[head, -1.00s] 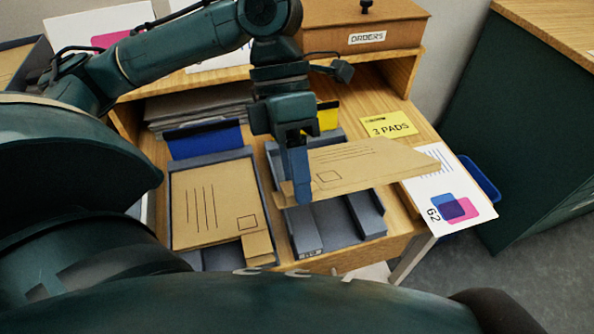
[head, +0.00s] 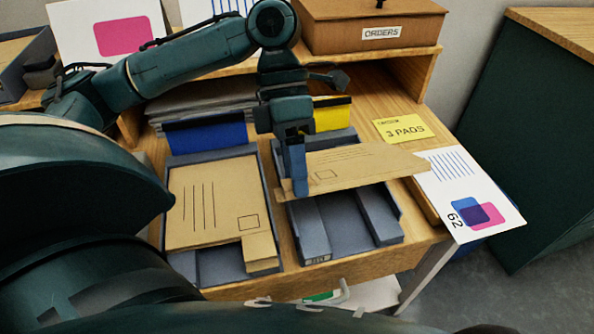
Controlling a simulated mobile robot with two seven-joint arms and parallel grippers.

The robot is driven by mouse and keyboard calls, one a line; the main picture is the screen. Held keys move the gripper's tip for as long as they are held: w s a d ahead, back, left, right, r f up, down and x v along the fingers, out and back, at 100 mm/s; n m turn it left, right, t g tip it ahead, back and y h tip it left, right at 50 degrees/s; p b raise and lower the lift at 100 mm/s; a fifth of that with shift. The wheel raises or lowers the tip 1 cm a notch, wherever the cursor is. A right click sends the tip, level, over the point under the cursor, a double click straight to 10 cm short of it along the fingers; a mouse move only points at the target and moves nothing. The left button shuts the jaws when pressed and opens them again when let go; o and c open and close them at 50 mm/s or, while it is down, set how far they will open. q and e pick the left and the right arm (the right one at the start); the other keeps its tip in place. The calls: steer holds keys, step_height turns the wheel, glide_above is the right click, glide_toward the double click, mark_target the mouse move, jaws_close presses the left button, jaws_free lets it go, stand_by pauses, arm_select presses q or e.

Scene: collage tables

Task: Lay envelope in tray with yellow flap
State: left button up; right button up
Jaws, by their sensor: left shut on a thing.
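My left gripper (head: 294,188) is shut on the left edge of a brown envelope (head: 360,166). It holds the envelope above the grey tray with the yellow flap (head: 333,115). The envelope has printed lines and a small square, and its right end reaches past the tray's right side. The tray (head: 312,226) shows its bare floor and right wall below the envelope; its back part is partly hidden by the envelope and gripper. My right gripper is not in view.
Left of it stands a grey tray with a blue flap (head: 206,134), holding another brown envelope (head: 205,200) and a smaller piece. A yellow "3 PADS" note (head: 402,129) and a printed card (head: 470,195) lie at right. An "ORDERS" box (head: 372,28) sits on the shelf.

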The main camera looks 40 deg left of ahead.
arm_select(q)
steer(key=shift+f, duration=0.1)
steer(key=o, duration=1)
steer(key=shift+o, duration=0.2)
steer(key=p+v, duration=0.3)
steer(key=v, duration=1)
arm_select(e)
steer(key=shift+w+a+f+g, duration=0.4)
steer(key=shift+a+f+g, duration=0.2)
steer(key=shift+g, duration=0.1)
arm_select(q)
steer(key=shift+w, duration=0.1)
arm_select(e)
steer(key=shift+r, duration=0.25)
